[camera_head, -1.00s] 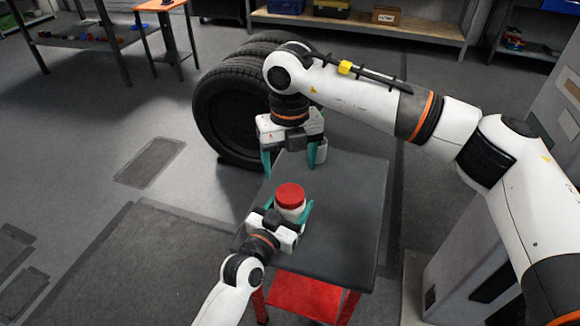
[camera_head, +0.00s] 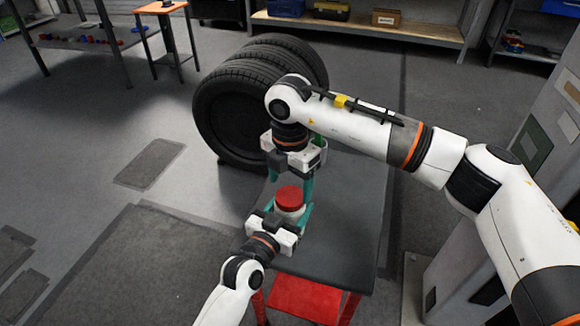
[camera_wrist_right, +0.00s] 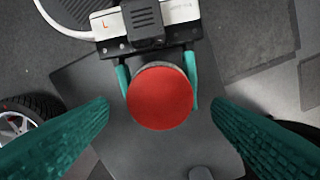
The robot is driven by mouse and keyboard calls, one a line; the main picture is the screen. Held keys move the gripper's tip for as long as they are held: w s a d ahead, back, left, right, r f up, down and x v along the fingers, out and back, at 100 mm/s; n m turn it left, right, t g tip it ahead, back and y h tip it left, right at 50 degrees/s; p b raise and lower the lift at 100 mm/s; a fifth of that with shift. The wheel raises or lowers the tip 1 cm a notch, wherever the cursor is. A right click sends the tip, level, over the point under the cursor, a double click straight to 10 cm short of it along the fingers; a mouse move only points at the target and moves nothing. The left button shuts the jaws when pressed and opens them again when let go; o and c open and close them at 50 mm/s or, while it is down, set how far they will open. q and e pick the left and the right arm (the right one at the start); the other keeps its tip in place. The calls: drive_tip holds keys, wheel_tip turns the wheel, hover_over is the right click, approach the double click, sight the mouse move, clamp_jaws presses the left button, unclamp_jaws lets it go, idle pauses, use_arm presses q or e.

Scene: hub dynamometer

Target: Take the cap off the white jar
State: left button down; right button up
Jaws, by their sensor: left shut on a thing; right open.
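The white jar (camera_head: 291,212) with its red cap (camera_head: 290,196) stands on the dark table top (camera_head: 350,222). My left gripper (camera_head: 291,214) is shut on the jar's body, with a teal finger on either side below the cap. My right gripper (camera_head: 290,182) is open and points down from above, close over the cap. In the right wrist view the round red cap (camera_wrist_right: 160,97) lies between the two spread teal fingers, with a gap on each side. Most of the jar's body is hidden there under the cap.
Several black tyres (camera_head: 236,110) stand on the floor behind the table. A partly hidden white object with some green (camera_head: 322,146) is at the table's back, behind my right gripper. The table's right part is clear.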

sight(290, 196)
drive_tip(key=shift+f, duration=1.65)
